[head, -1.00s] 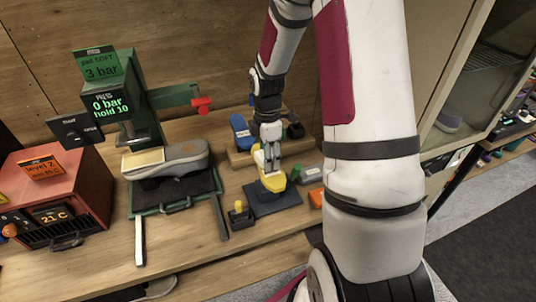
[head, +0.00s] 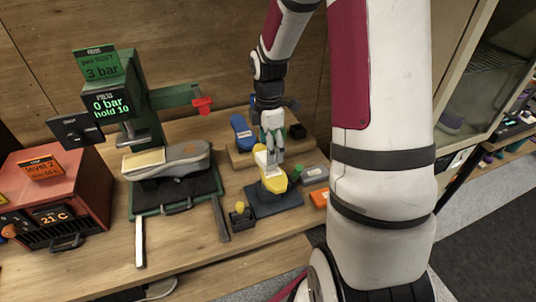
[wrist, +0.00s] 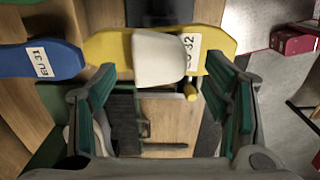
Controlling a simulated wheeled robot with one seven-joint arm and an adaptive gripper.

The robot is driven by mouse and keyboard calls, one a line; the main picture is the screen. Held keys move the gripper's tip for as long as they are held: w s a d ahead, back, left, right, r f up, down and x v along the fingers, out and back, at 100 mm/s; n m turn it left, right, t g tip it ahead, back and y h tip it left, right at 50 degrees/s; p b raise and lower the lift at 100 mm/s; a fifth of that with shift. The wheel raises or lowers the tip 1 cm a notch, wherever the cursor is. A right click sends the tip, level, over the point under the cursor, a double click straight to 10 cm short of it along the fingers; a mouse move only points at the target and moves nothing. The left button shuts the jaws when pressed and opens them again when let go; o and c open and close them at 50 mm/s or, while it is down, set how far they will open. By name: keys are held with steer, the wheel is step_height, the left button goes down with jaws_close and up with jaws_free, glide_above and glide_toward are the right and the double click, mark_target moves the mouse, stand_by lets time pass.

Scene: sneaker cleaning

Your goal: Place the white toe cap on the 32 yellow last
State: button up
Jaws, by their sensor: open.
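The yellow last (head: 274,184) stands on a dark stand in the head view. In the wrist view the yellow last (wrist: 110,52) spans the upper middle and bears a label ending in 32. The white toe cap (wrist: 158,57) lies over the middle of the yellow last and partly covers the label. My gripper (head: 272,150) is just above the last in the head view. In the wrist view my gripper (wrist: 160,88) is open and empty, its green-padded fingers wide apart and clear of the cap.
A blue last (wrist: 38,61) marked EU 31 is left of the yellow one. A green press (head: 135,110) with a grey shoe (head: 185,158) and a red heater box (head: 60,190) stand to the left. A small yellow-knobbed block (head: 242,214) is close to the stand.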

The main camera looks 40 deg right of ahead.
step_height(320, 180, up, 8)
steer(key=s+a+r+m+t+h, duration=0.1)
steer(key=s+a+r+m, duration=0.2)
steer(key=a+r, duration=0.2)
steer(key=s+a+r+m+t, duration=0.1)
steer(key=s+a+r+m, duration=0.25)
steer(key=r, duration=0.25)
steer(key=s+a+r+m+t+y, duration=0.1)
steer(key=s+a+r+m+t, duration=0.2)
steer(key=s+a+m, duration=0.4)
steer(key=s+r+m, duration=0.1)
steer(key=s, duration=0.3)
steer(key=shift+a+t, duration=0.3)
steer(key=shift+a, duration=0.05)
steer(key=shift+w+r, duration=0.1)
steer(key=shift+w+f+b, duration=0.7)
steer(key=shift+w+b, duration=0.05)
steer(key=shift+b, duration=0.25)
